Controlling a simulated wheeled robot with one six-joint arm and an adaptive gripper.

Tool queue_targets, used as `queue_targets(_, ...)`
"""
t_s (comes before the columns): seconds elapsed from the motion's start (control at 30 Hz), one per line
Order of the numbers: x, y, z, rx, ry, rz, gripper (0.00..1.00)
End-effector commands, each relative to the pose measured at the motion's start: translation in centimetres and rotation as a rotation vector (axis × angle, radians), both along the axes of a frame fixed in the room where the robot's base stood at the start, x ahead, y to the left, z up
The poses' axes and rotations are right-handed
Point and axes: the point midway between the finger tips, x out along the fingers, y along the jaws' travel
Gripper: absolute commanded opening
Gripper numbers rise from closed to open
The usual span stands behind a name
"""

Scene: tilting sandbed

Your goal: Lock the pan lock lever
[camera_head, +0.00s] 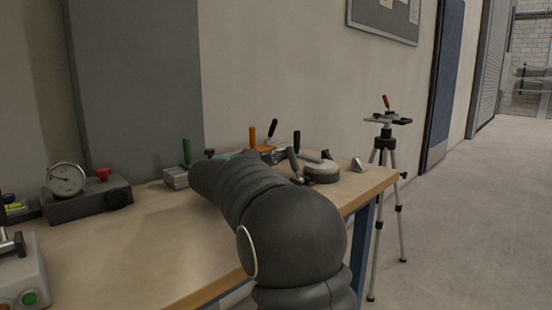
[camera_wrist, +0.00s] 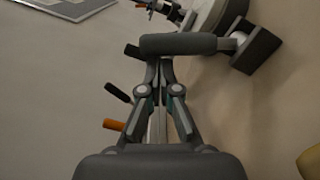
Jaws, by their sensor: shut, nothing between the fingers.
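A dark round bar-like handle (camera_wrist: 185,44) lies across the wrist view, with a light joint and a black block (camera_wrist: 257,48) at its right end. I cannot tell for certain that it is the pan lock lever. My gripper (camera_wrist: 160,66) is shut and empty, its fingertips right at the bar near its left part. I cannot tell whether they touch it, and the very tips are hard to make out. In the head view, a round grey disc (camera_head: 321,173) and an upright black handle (camera_head: 297,139) stand at the bench's far end. My arm hides much of that area.
An orange handle (camera_head: 252,136) and another black handle (camera_head: 272,128) stand beside this spot, with a green-handled clamp (camera_head: 187,152) to the left. A dial gauge (camera_head: 66,179) sits farther left. A tripod (camera_head: 385,145) stands beyond the bench (camera_head: 150,240). The bench's middle is clear.

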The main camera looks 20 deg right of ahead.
Motion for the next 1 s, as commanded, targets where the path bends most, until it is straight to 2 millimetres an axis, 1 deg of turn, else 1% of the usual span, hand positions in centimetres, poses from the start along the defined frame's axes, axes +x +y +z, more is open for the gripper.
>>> queue_targets(0.13,-0.2,-0.1,-0.1,0.008,-0.023,-0.001,0.0)
queue_targets(0.23,-0.6,-0.2,0.0,0.03,-0.083,-0.001,0.0)
queue_targets(0.5,-1.7,-0.7,1.0,0.085,-0.235,-0.003,0.0)
queue_targets(0.67,-1.8,-0.8,1.3,0.091,-0.251,-0.003,0.0)
queue_targets(1.0,-1.6,-0.6,1.3,0.091,-0.248,-0.002,0.0)
